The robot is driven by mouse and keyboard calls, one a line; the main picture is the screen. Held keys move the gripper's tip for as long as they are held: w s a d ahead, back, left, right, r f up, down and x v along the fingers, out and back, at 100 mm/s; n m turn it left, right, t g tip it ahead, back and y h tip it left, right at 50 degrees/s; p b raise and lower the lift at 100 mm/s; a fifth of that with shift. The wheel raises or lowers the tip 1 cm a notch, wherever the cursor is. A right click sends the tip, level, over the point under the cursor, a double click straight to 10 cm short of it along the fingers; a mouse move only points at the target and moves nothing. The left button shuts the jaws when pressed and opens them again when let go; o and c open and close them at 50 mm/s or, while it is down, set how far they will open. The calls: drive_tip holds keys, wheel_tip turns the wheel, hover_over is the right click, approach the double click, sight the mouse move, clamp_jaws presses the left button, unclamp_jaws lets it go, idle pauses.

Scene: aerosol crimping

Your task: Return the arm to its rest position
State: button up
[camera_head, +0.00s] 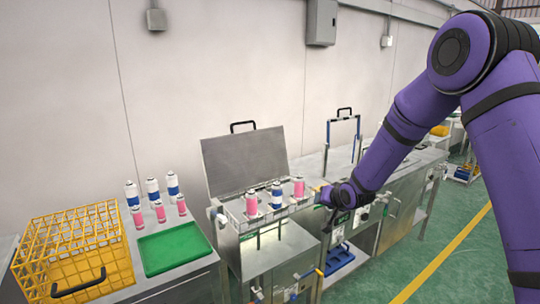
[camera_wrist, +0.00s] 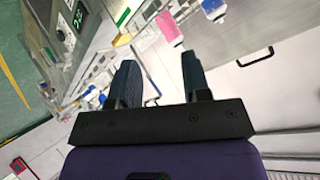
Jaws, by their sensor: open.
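My purple arm comes in from the right in the head view. It reaches down to my gripper (camera_head: 326,194), at the right end of the crimping machine (camera_head: 245,162). In the wrist view my gripper (camera_wrist: 160,82) has its two dark fingers apart with nothing between them. A pink can (camera_wrist: 169,29) shows beyond the fingers, apart from them. In the head view a pink can (camera_head: 252,202), a blue-and-white can (camera_head: 277,194) and another pink can (camera_head: 299,187) stand in a row on the machine, left of my gripper.
A yellow wire crate (camera_head: 70,240) and a green tray (camera_head: 175,248) lie on the left bench with several cans behind. The raised metal lid (camera_head: 245,160) stands behind the row. A second machine with a raised blue frame (camera_head: 343,130) is behind my forearm. Green floor is open at right.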

drive_tip(key=s+d+r+g+h, duration=0.15)
drive_tip(key=s+d+r, duration=0.25)
drive_tip(key=s+r, duration=0.55)
drive_tip(key=s+d+r+h, duration=0.2)
drive_tip(key=s+d+r, duration=0.3)
drive_tip(key=s+r, duration=0.45)
drive_tip(key=s+d+r+n+g, duration=0.1)
drive_tip(key=s+r, duration=0.2)
drive_tip(key=s, duration=1.1)
drive_tip(key=s+d+r+g, duration=0.2)
drive_tip(key=s+r, duration=0.1)
drive_tip(key=s, duration=1)
drive_tip(key=shift+s+r+n, duration=0.15)
drive_tip(key=shift+s+n, duration=0.25)
drive_tip(key=shift+o, duration=0.4)
drive_tip(key=shift+d, duration=0.1)
